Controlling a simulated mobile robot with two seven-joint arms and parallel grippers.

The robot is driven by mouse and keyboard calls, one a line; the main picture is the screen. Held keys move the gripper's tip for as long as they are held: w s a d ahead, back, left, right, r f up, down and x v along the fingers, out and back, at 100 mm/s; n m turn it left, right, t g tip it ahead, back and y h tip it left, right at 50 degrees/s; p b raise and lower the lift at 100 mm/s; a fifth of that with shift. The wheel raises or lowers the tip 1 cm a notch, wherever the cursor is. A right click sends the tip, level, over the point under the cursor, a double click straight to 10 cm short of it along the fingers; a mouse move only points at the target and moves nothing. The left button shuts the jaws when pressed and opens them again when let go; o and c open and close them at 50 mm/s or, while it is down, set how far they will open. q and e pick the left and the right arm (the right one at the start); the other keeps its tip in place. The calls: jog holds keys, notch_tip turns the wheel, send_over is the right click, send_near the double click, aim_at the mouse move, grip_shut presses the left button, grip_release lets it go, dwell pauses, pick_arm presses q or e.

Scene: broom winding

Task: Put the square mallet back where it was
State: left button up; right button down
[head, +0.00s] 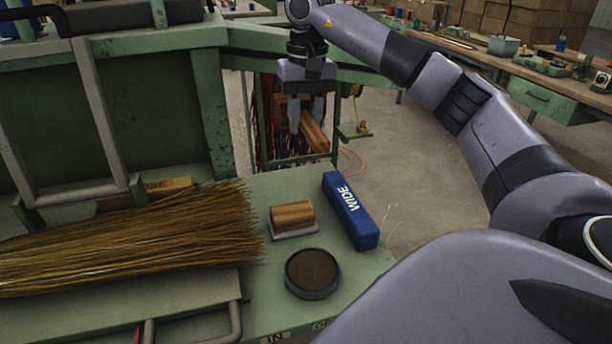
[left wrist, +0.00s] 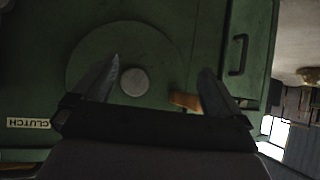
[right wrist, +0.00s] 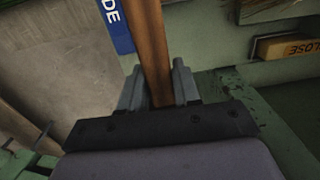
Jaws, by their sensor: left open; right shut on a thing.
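My right gripper (head: 306,120) is shut on a brown wooden piece, which I take for the square mallet (head: 315,132). It is held in the air beyond the far edge of the green bench (head: 262,290). In the right wrist view, a long wooden bar (right wrist: 149,40) runs between the fingers and out of the top of the picture. The ends of the mallet are not clear. My left gripper (left wrist: 160,85) is open and empty, facing a green panel with a round disc (left wrist: 150,50). It is outside the head view.
On the bench are a rounded wooden block (head: 292,214) on a small plate, a blue block marked WIDE (head: 350,210), a dark round dish (head: 312,273) and broom bristles (head: 140,240). Green machine framing (head: 160,110) stands behind. A small label block (head: 168,184) lies beside the bristles.

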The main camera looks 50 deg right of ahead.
notch_tip(320, 180, down, 12)
jog(key=shift+r, duration=0.25)
dwell(0.3)
jog(key=shift+f+b, duration=0.3)
jog(key=shift+f, duration=0.25)
jog(key=c, duration=0.8)
grip_release()
jog(key=r, duration=1.3)
jog(key=shift+s+d+r+p, duration=0.1)
jog(key=shift+d+p, duration=0.2)
jog(key=shift+s, duration=0.1)
